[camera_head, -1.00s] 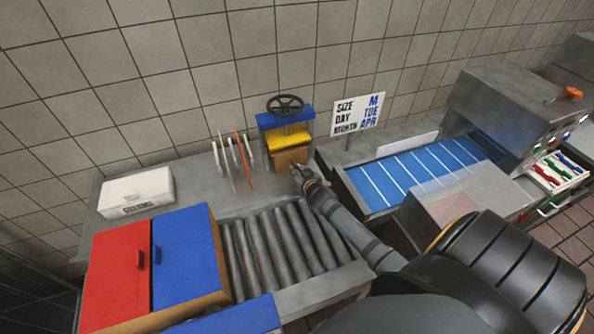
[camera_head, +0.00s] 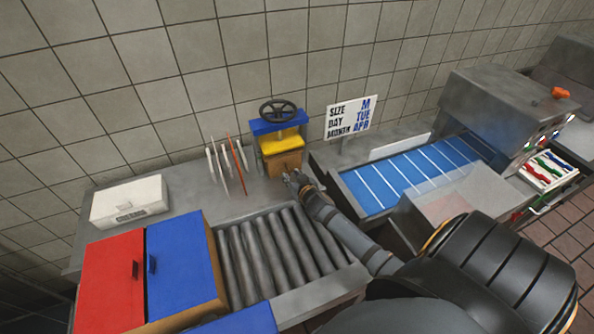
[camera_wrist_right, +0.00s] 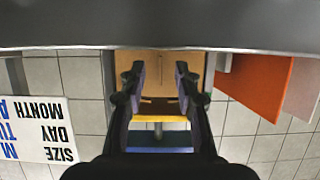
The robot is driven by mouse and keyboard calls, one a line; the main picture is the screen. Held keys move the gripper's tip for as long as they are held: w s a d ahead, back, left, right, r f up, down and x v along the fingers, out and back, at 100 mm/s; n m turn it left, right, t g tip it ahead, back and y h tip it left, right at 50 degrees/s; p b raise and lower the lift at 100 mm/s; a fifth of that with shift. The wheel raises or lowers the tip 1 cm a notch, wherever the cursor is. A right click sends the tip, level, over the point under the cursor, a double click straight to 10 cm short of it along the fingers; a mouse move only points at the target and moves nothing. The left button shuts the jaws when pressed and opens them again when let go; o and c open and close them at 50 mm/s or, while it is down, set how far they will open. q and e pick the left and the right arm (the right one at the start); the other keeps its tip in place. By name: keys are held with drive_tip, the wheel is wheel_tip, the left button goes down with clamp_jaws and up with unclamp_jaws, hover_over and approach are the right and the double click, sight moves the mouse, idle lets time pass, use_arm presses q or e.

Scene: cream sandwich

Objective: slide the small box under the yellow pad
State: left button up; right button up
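The small brown box (camera_head: 284,161) stands on the grey counter at the front of a press with a blue top, directly below and in front of the yellow pad (camera_head: 281,143). My right gripper (camera_head: 287,176) is close in front of the box's near face. In the right wrist view the picture is upside down; the two fingers (camera_wrist_right: 160,92) are apart, with the box (camera_wrist_right: 151,62) filling the space beyond them and reaching wider than the gap. Contact with it cannot be told. A yellow strip of the pad (camera_wrist_right: 160,118) shows between the fingers. My left gripper is not in view.
A rack of thin upright plates, one orange (camera_head: 237,154), stands left of the press. A size-and-day sign (camera_head: 352,116) and a blue conveyor (camera_head: 400,178) are to the right. Rollers (camera_head: 275,255) and a red-and-blue-lidded box (camera_head: 180,262) lie in front.

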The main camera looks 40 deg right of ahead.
drive_tip(key=v, duration=1.1)
